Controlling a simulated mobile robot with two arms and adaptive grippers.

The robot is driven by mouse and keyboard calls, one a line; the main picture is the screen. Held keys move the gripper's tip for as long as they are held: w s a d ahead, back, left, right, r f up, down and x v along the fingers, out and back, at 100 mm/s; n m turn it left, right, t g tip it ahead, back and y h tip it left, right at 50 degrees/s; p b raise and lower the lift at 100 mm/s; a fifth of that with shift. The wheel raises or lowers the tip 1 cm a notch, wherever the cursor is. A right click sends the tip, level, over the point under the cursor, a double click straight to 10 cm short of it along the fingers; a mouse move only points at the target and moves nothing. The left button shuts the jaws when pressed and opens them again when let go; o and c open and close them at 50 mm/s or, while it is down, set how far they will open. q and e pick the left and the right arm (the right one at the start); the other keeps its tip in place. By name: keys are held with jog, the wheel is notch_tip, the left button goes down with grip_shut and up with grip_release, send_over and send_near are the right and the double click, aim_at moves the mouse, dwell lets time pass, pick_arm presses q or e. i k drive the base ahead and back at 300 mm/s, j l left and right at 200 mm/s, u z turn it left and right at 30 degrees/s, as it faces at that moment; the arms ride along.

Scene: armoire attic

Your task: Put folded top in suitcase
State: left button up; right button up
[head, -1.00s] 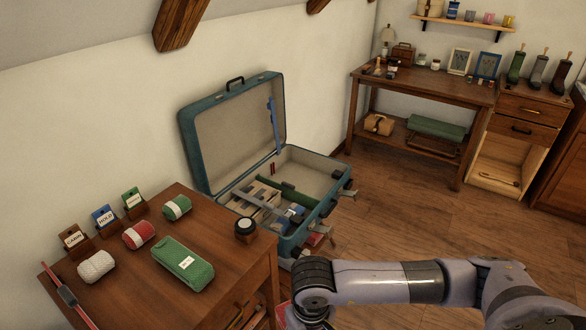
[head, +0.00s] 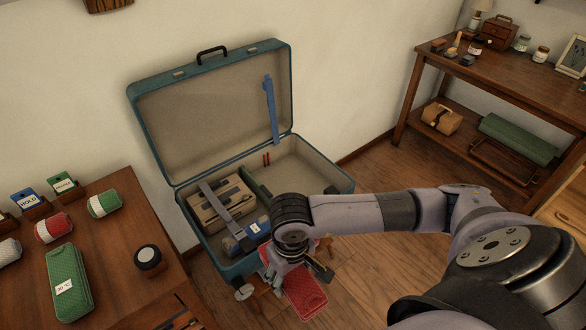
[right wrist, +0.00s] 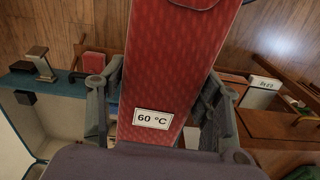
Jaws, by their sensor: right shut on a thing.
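The red folded top (head: 306,292) hangs in my right gripper (head: 293,272), near the suitcase's front edge and outside it. In the right wrist view the top (right wrist: 172,75) has a "60 °C" label and lies between both fingers of the gripper (right wrist: 160,105). The teal suitcase (head: 222,268) stands open against the wall, its lid (head: 215,105) raised. Inside are a beige organiser (head: 215,205), a blue item (head: 248,238) with a white label and a dark green item; the arm hides the front right part. My left gripper is not in view.
A wooden table (head: 115,215) at left holds a green folded item (head: 68,284), small rolls, label cards and a dark round jar (head: 148,258). A workbench (head: 500,80) stands at back right. The suitcase's right rear compartment (head: 305,168) looks mostly clear.

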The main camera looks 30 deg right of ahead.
aim_at(283, 192)
jog(key=l+u, duration=0.2)
jog(key=l, duration=0.45)
jog(key=l+u, duration=0.2)
jog(key=l, duration=0.5)
jog(key=l+u, duration=0.2)
jog(key=l, duration=0.5)
jog(key=k+l+u, duration=0.2)
jog(key=l, duration=0.45)
jog(key=i, duration=0.05)
